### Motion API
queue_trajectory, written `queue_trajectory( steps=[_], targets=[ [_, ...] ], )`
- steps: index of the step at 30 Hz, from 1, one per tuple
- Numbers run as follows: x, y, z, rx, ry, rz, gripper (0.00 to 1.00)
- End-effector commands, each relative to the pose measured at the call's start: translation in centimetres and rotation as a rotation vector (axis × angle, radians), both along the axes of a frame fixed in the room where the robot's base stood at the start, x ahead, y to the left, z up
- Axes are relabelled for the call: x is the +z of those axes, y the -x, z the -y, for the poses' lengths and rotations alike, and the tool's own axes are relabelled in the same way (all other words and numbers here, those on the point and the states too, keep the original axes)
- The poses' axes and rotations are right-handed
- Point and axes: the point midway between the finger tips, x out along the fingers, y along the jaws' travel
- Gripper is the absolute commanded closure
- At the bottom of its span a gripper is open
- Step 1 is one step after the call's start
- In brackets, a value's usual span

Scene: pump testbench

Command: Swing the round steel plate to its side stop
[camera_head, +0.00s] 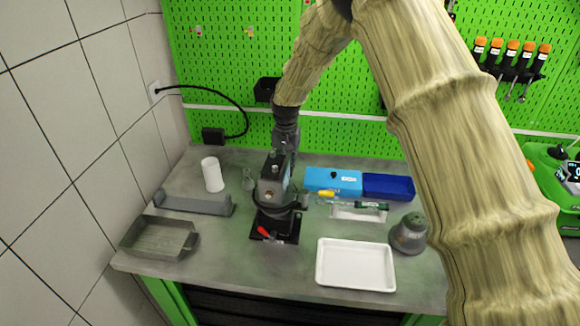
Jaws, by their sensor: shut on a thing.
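The dark pump stand (272,222) stands on a black base near the middle of the bench, with a red lever at its front. The round steel plate (287,178) shows only as a narrow pale sliver at the upper part of the stand, tilted steeply and seen nearly edge-on. My gripper (284,157) reaches down from behind and above and is shut at the plate's upper edge. Its fingertips are small and partly hidden, so the exact contact is unclear. The side stop cannot be made out.
A white cup (212,174), grey holder (194,204) and grey tray (160,237) are on the left. A blue box (333,180), dark blue bin (388,187), white tray (355,265) and grey round container (409,234) are on the right. The front-middle bench is clear.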

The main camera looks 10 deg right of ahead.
Motion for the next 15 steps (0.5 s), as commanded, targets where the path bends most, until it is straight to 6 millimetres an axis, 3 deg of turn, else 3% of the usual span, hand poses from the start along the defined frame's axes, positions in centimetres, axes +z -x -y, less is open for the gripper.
queue_trajectory(
  steps=[13, 14, 15],
  targets=[
    [0.03, -0.05, -0.17, 0.006, 0.0, 0.0, 1.0],
    [0.03, -0.05, -0.17, 0.006, 0.0, 0.0, 0.79],
    [0.03, -0.05, -0.16, 0.006, 0.0, 0.0, 0.72]
  ],
)
